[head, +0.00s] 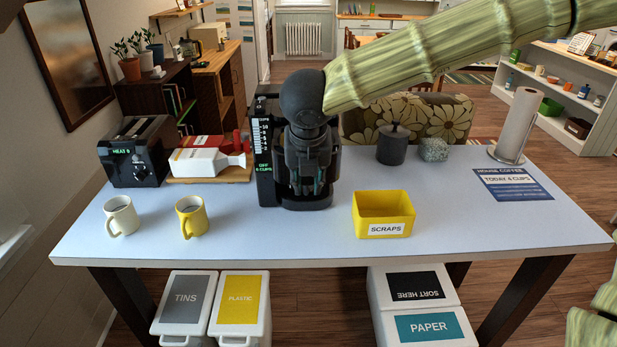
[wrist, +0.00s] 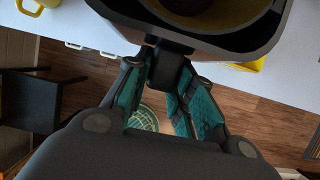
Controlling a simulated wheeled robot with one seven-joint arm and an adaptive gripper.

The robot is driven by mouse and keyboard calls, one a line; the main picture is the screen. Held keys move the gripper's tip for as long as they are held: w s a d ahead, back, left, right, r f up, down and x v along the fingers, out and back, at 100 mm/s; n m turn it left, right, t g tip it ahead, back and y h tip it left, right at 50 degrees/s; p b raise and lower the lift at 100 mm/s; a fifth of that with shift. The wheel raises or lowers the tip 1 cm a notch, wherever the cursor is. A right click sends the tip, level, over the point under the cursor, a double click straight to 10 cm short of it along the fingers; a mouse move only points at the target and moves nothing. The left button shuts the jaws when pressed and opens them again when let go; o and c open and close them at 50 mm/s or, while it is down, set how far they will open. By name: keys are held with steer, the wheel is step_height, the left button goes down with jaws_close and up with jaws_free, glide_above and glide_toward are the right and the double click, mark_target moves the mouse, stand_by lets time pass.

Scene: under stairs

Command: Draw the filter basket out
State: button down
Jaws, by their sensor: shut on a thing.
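The black coffee maker (head: 265,160) stands at the back middle of the table, with a white level scale and a small green display reading OFF 6 CUPS. My gripper (head: 308,190) is in front of it and hides most of its middle. In the wrist view my gripper (wrist: 168,85) has its teal-padded fingers shut on a short black handle (wrist: 168,58). The handle joins the dark filter basket (wrist: 225,42), whose open top shows a yellowish round inside. In the head view the basket is hidden behind my gripper, so how far it sits in the machine cannot be told.
A white mug (head: 121,216) and a yellow mug (head: 191,217) stand at front left. A yellow SCRAPS bin (head: 383,213) is right of the coffee maker. A toaster (head: 137,152) and dark canister (head: 391,146) stand farther back. The front middle table is clear.

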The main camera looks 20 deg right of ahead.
steer(key=shift+r, duration=0.1)
steer(key=shift+p+v, duration=2.05)
steer(key=shift+v, duration=0.6)
